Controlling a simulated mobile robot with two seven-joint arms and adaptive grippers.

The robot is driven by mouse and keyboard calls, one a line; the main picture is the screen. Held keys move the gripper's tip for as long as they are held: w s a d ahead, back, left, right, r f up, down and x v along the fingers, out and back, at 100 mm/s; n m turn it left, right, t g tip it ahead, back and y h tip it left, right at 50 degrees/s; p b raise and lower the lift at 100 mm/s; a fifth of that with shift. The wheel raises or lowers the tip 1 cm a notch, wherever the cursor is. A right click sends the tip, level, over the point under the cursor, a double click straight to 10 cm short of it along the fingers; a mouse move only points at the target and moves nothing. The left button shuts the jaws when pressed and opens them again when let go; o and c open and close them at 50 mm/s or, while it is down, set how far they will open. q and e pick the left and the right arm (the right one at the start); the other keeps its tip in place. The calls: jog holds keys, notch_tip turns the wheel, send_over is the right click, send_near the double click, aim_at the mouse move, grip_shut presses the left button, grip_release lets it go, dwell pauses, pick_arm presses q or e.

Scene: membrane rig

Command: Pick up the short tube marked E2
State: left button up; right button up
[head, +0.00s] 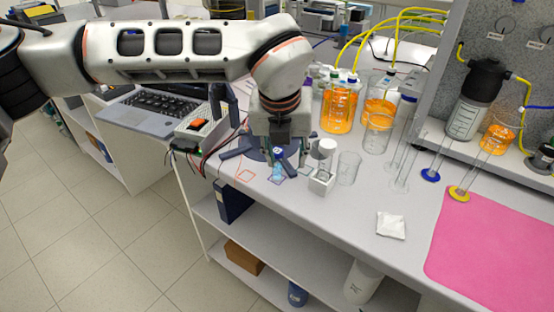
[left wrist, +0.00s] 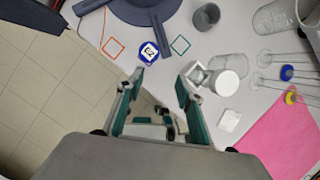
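A short upright piece with a blue rim and a black-and-white mark on top (left wrist: 149,52) stands on the bench between a red and a teal square outline. In the head view it shows as a small blue piece (head: 278,173) near the bench's front edge. Its mark is too small to read, so I cannot tell if it is E2. My left gripper (left wrist: 161,80) is open and empty, pointing down above the bench beside this piece. In the head view the left gripper (head: 291,158) partly hides the area behind it. My right gripper is not in view.
A dark-legged stand base (left wrist: 125,15) lies behind. A white packet (head: 391,225) and pink mat (head: 490,250) are to the right.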

aim_at(277, 157)
pick_arm(q)
jog(key=shift+w+a+r+n+t+y, duration=0.35)
jog(key=shift+w+a+r, duration=0.3)
jog(key=shift+w+a, duration=0.3)
jog(key=x, duration=0.7)
jog(key=shift+w+f, duration=0.1)
jog(key=shift+f, duration=0.2)
jog(key=c, duration=0.9)
